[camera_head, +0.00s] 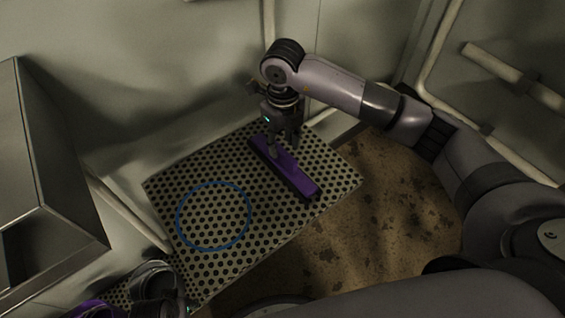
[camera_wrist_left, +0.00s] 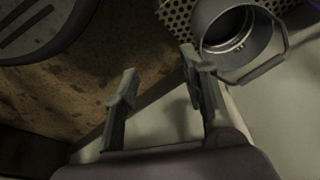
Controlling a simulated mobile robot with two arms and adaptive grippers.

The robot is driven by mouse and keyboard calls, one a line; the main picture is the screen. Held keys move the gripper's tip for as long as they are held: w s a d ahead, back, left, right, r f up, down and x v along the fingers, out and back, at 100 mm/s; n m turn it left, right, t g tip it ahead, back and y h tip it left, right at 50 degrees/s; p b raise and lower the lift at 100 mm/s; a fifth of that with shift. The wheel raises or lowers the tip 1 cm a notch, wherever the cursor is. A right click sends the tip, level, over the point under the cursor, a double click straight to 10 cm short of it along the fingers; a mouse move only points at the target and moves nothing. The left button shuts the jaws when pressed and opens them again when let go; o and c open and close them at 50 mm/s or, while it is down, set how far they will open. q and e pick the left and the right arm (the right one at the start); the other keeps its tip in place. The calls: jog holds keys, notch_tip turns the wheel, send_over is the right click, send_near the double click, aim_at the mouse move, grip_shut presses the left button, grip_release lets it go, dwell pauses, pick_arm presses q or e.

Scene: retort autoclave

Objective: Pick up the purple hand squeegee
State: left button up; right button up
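The purple hand squeegee (camera_head: 299,182) lies on a perforated metal shelf (camera_head: 335,177) in the head view, its long bar running from upper left to lower right. My right gripper (camera_head: 282,147) points down over the upper-left half of the bar, with its fingertips at the bar. The fingers and wrist hide part of the squeegee, and I cannot tell whether they are closed on it. My left gripper (camera_wrist_left: 160,95) shows in the left wrist view with its two fingers apart and nothing between them.
A blue ring (camera_head: 179,228) marks the shelf left of the squeegee. A metal jug with a handle (camera_wrist_left: 270,62) is close beyond my left fingers. Another purple thing (camera_head: 92,310) is at the lower-left edge. A steel box (camera_head: 50,180) stands left; pipes (camera_head: 510,75) run along the right wall.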

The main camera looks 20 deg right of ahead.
aim_at(282, 151)
jog(key=shift+w+d+f+b, duration=0.1)
jog(key=shift+w+f+b, duration=0.05)
jog(key=shift+f, duration=0.8)
jog(key=shift+w+a+f+b, duration=0.1)
jog(key=shift+w+f+b, duration=0.1)
jog(key=shift+f, duration=0.8)
jog(key=shift+w+d+f+b, duration=0.1)
jog(key=shift+w+f, duration=0.05)
jog(key=shift+f, duration=0.8)
pick_arm(q)
jog(key=r, duration=0.3)
jog(key=shift+w+r, duration=0.15)
jog(key=shift+w, duration=0.1)
pick_arm(e)
jog(key=shift+c, duration=0.4)
grip_shut()
